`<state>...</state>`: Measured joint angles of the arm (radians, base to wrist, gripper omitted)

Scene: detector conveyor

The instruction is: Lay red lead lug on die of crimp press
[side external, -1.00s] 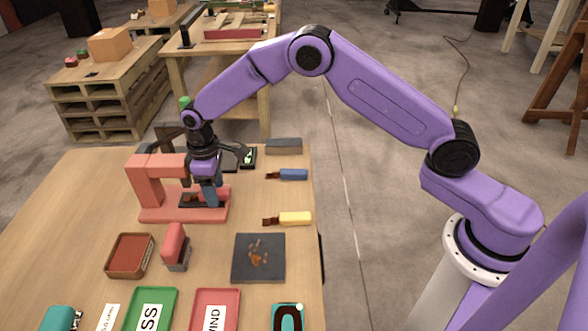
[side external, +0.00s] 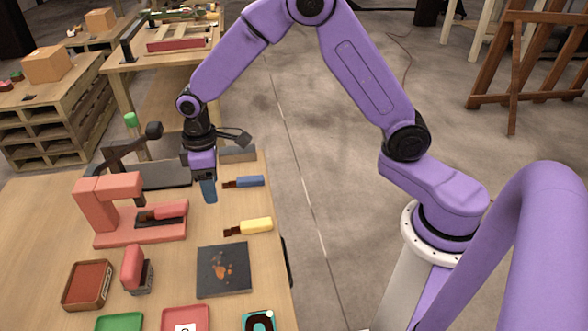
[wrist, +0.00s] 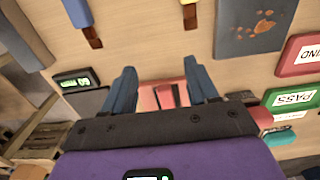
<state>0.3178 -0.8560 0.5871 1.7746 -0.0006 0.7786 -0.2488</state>
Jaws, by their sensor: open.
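The crimp press (side external: 97,208) is a salmon-red C-shaped frame with a flat base, standing on the table at the left. A dark die area (side external: 172,211) lies on its base under the arm of the frame. A small dark reddish piece (side external: 148,215) shows there; it looks like the lead lug, but it is too small to be sure. My gripper (side external: 208,190) is above the table, to the right of the press and apart from it. In the wrist view my gripper (wrist: 160,88) is open, with nothing between its blue fingers; part of the press (wrist: 158,97) shows beyond them.
A blue-handled brush (side external: 248,182) and a yellow-handled brush (side external: 254,226) lie right of the press. A dark mat (side external: 222,285), a red-brown tray (side external: 72,298) and a red stamp-like block (side external: 132,264) are nearer. A grey block (side external: 238,154) sits at the back.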

